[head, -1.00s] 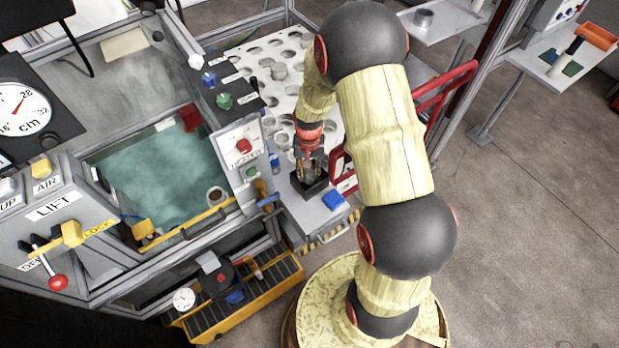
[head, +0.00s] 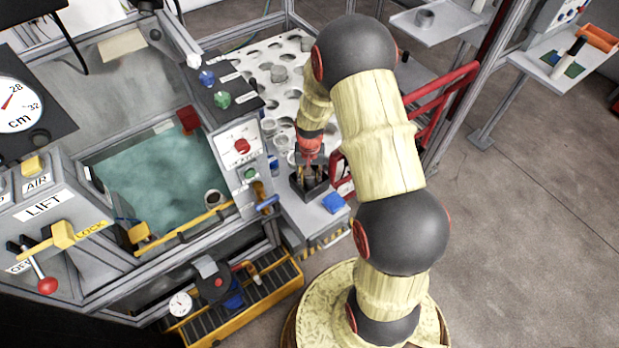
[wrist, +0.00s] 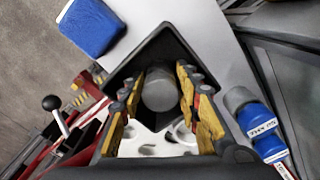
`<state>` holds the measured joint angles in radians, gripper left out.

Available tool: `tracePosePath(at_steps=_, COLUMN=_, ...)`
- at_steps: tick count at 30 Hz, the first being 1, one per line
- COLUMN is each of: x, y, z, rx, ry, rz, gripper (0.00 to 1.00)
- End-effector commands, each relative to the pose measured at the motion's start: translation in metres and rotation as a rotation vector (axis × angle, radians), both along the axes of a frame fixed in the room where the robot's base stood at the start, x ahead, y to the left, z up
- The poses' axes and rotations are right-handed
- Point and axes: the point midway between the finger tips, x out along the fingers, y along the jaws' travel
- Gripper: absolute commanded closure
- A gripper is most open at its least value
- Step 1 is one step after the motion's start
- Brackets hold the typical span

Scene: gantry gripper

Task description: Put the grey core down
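The grey core (wrist: 160,90) is a short grey cylinder, seen between my fingers in the wrist view. My gripper (wrist: 160,84) has its yellow-padded fingers close against the core's two sides, and it looks shut on it. A black open-topped box (wrist: 208,58) surrounds the fingertips and core in that view. In the head view my gripper (head: 311,176) points down into this black box (head: 309,193) on the grey ledge beside the tank. The core is hidden there by the gripper and box walls. I cannot tell whether the core touches the box floor.
A blue block (head: 333,203) lies on the ledge just right of the box. The water tank (head: 160,180) is to the left. A red frame (head: 440,100) stands right of the arm.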

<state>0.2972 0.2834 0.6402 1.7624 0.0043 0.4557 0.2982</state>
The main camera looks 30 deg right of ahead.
Motion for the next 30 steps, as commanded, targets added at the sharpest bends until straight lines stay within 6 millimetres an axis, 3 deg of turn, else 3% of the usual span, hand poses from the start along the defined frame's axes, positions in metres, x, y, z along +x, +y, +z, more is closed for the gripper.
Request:
tracePosePath(at_steps=13, x=0.001, y=0.0, z=0.009, rx=0.0, ry=-0.002, rz=0.0, gripper=0.63)
tracePosePath(at_steps=30, x=0.0, y=0.0, z=0.111, rx=0.0, ry=-0.002, rz=0.0, gripper=0.63)
